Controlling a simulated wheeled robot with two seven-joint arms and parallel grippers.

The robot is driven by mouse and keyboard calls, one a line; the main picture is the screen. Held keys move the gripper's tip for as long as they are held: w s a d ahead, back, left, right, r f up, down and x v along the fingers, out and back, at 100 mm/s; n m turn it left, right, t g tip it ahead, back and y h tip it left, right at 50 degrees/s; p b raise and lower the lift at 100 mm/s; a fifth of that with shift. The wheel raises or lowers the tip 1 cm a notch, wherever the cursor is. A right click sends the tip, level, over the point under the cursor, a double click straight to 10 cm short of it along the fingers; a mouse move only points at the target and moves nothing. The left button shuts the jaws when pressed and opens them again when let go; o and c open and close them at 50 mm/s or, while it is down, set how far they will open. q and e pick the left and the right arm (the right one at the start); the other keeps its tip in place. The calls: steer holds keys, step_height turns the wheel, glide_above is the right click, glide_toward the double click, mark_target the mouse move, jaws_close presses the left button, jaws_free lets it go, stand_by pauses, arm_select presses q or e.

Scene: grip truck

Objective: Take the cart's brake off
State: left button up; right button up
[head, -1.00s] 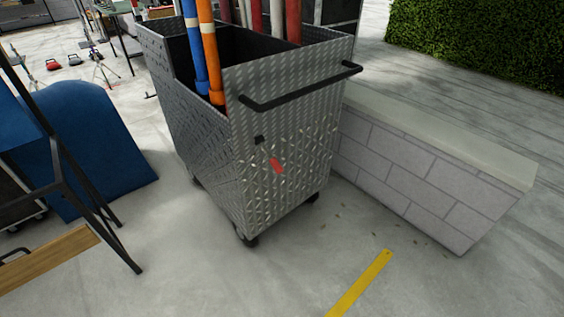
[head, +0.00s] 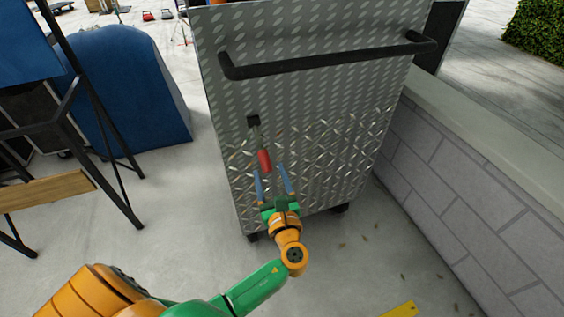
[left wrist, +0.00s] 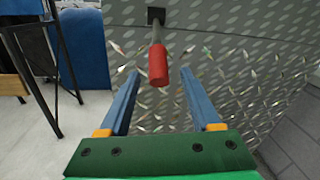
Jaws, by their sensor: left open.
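The cart (head: 325,110) is a metal diamond-plate box with a black push bar (head: 325,60) across its near face. The brake lever has a red grip (head: 264,161) on a short metal rod that hangs from a black mount below the bar's left end. The red grip also shows in the left wrist view (left wrist: 158,66). My left gripper (head: 272,180) is open, its two blue fingers pointing up at the red grip. In the left wrist view the grip lies just beyond and between the fingertips (left wrist: 161,74), with no visible contact. My right gripper is not in view.
A low block wall (head: 470,190) runs close along the cart's right side. A blue curved object (head: 125,90) and a black-legged frame with a wooden board (head: 48,190) stand on the left. The floor before the cart is mostly clear, with a yellow strip (head: 402,311) at the bottom.

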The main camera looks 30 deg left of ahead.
mark_target(266, 164)
arm_select(q)
steer(key=x, duration=0.4)
steer(key=shift+w+a+f, duration=0.1)
steer(key=shift+w+a, duration=0.05)
steer(key=shift+a, duration=0.15)
jaws_close()
stand_by(1.1)
